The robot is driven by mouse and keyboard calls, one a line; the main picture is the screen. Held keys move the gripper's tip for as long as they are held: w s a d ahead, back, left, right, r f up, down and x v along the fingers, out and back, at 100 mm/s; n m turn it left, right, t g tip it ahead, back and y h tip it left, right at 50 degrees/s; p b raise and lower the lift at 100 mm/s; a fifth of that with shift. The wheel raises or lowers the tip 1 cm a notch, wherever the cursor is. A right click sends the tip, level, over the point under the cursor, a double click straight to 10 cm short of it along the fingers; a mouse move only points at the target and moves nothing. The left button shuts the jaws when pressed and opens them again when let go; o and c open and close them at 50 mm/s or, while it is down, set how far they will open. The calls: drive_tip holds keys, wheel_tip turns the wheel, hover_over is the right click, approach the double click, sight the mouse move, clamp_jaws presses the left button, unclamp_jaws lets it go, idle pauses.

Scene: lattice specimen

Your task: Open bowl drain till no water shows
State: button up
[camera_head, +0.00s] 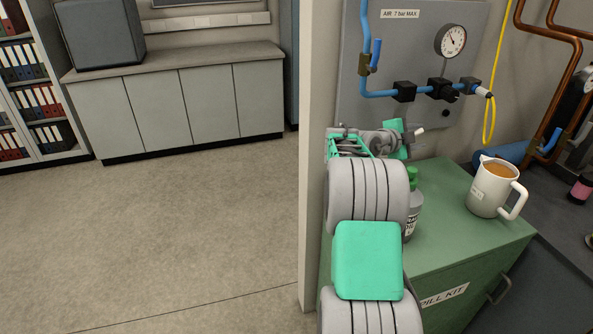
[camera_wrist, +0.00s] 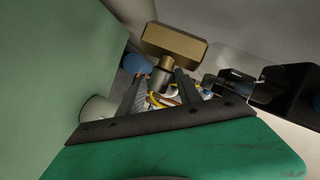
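My gripper (camera_wrist: 160,88) points away from the wrist camera with its two dark fingers apart. In the head view my gripper end (camera_head: 405,137) is in front of the grey air panel (camera_head: 375,112), below the blue air line (camera_head: 378,94). No filter bowl or water level can be made out clearly; my arm hides part of that area. A translucent shape (camera_wrist: 234,60) shows right of the brass block.
The panel carries black fittings (camera_head: 440,89), a gauge (camera_head: 451,41) and a brass valve (camera_head: 364,64). A green cabinet (camera_head: 465,235) below bears a white jug (camera_head: 490,195) of brown liquid and a grey bottle (camera_head: 413,212). Open floor (camera_head: 180,240) lies left of the wall edge.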

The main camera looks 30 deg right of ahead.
drive_tip(key=shift+s+a+f+b, duration=0.1)
drive_tip(key=shift+a+b, duration=0.85)
drive_tip(key=shift+b, duration=0.3)
drive_tip(key=a+f+n+t+y+p, duration=0.1)
drive_tip(key=a+n+y, duration=0.2)
drive_tip(key=a, duration=1)
drive_tip(key=s+a+f+n+t+y+p, duration=0.1)
drive_tip(key=a+n+y, duration=0.3)
drive_tip(key=a+n, duration=0.5)
drive_tip(key=a+f+n+t+y+p, duration=0.1)
drive_tip(key=a+n+y, duration=0.3)
drive_tip(key=a, duration=1.3)
drive_tip(key=n+t, duration=0.1)
drive_tip(key=n, duration=0.1)
drive_tip(key=shift+s+a+f+n, duration=0.15)
drive_tip(key=shift+s+a+n, duration=0.05)
drive_tip(key=shift+a+n, duration=0.1)
drive_tip(key=shift+c, duration=0.2)
